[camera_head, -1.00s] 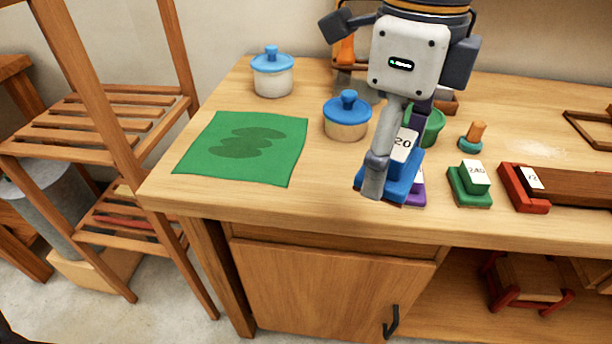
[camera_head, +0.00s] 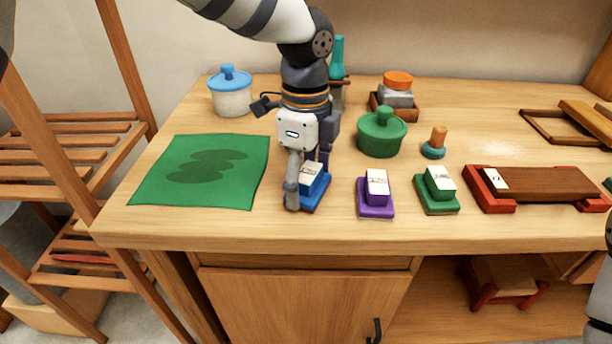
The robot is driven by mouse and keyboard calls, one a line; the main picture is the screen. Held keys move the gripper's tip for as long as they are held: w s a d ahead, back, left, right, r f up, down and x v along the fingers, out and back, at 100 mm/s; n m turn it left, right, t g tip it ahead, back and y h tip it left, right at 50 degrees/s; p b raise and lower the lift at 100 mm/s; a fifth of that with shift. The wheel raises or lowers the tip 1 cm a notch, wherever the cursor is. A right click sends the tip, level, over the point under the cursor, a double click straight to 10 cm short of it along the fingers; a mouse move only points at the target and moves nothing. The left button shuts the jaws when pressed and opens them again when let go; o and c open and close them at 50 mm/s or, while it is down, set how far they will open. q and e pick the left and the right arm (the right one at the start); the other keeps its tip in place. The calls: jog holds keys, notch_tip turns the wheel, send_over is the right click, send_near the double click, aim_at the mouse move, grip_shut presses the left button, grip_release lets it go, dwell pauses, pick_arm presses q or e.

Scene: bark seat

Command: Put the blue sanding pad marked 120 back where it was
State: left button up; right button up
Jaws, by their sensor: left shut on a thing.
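The blue sanding pad (camera_head: 316,192) has a white label on top, its number too small to read in this view. My left gripper (camera_head: 307,182) is shut on it, one grey finger in front and a dark finger behind. The pad is at the front of the bench, between the green mat (camera_head: 232,188) and the purple pad (camera_head: 376,208). It is apart from the purple pad. I cannot tell whether its base touches the bench. The green pad (camera_head: 437,205) stands right of the purple one. My right gripper is not in view.
A blue-lidded pot (camera_head: 231,98) stands back left and a green pot (camera_head: 382,136) behind the purple pad. A red-ended brown block (camera_head: 540,188) lies right of the green pad. A wooden rack (camera_head: 60,185) stands left of the bench.

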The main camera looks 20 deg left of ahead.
aim_at(306, 171)
pick_arm(q)
jog(key=o, duration=1.1)
jog(key=shift+f, duration=0.1)
notch_tip(306, 171, up, 12)
jog(key=shift+r, duration=0.2)
